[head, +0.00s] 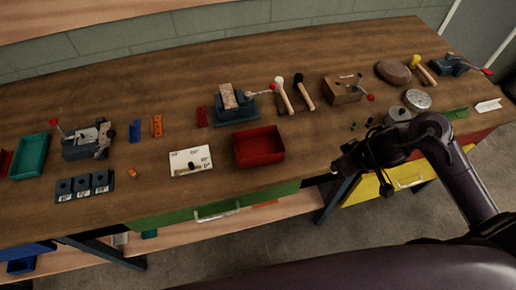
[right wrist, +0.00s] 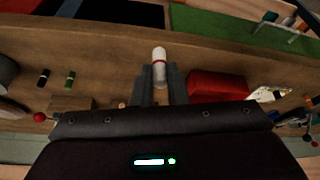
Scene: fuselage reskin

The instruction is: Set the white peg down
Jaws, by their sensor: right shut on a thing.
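The white peg (right wrist: 159,62) has a rounded end and a red band. In the right wrist view it stands out between the two fingers of my right gripper (right wrist: 158,85), which is shut on it. In the head view my right gripper (head: 343,166) is near the front edge of the wooden table (head: 310,150), right of the red tray. The peg is too small there to make out clearly. Whether the peg touches the table cannot be told. My left gripper is in neither view.
The red tray (head: 258,147) also shows in the right wrist view (right wrist: 218,86). A dark peg (right wrist: 43,77) and a green peg (right wrist: 70,79) lie beyond the gripper's other side. A dark block with holes (head: 85,187) and a white card (head: 191,160) are further left. Open drawers jut out below.

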